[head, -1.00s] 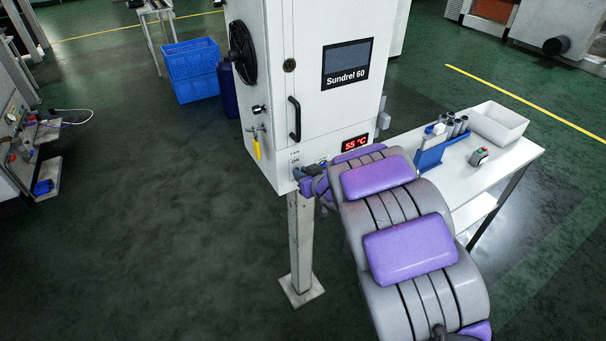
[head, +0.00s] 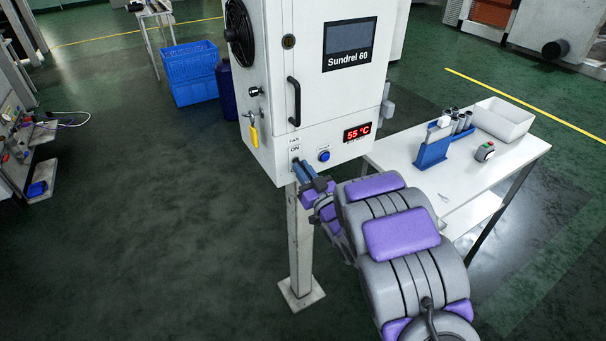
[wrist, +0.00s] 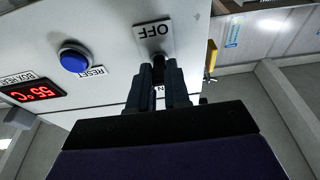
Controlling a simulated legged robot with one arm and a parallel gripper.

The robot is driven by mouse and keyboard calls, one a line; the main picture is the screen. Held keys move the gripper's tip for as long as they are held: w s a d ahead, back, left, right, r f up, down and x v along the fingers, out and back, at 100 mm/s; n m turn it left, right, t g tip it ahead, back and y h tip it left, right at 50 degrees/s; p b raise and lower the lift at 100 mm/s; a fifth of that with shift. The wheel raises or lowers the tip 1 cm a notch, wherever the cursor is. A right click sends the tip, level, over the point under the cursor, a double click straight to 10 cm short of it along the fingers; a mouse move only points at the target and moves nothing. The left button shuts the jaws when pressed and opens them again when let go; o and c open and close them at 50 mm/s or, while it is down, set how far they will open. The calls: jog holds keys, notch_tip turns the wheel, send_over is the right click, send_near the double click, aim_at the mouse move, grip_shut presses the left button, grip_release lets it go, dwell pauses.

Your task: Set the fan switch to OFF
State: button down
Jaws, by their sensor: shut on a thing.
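The white Sundrel 60 cabinet (head: 338,105) carries the fan switch low on its front, under the FAN and ON labels (head: 294,148). In the wrist view the picture is upside down, and the OFF label (wrist: 153,31) shows just beyond my fingertips. My gripper (head: 303,168) is at the switch; in the wrist view its dark fingers (wrist: 158,72) are closed around the small dark switch lever (wrist: 159,57). The fingers cover most of the lever and part of the ON label, so I cannot tell which way the lever points.
A blue RESET button (head: 324,155) and a red 55 °C display (head: 357,132) sit right of the switch. A white table (head: 400,152) with a blue holder (head: 433,148) stands at right.

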jog(key=shift+f+t+y+b, duration=0.5)
jog(key=shift+f+t+b, duration=0.25)
jog(key=shift+b, duration=0.3)
jog(key=shift+w+t+b, duration=0.1)
jog(key=shift+t+b, duration=0.15)
jog(key=shift+b, duration=0.25)
jog(key=shift+a+r+y, duration=0.1)
jog(key=shift+y, duration=0.2)
jog(key=c, duration=1.1)
grip_release()
jog(key=shift+b, duration=0.3)
jog(key=b+v, duration=0.1)
jog(key=v, duration=0.4)
jog(key=b+v, duration=0.1)
jog(key=v, duration=0.5)
jog(key=b+v, duration=0.1)
jog(key=v, duration=0.5)
jog(key=shift+f, duration=0.4)
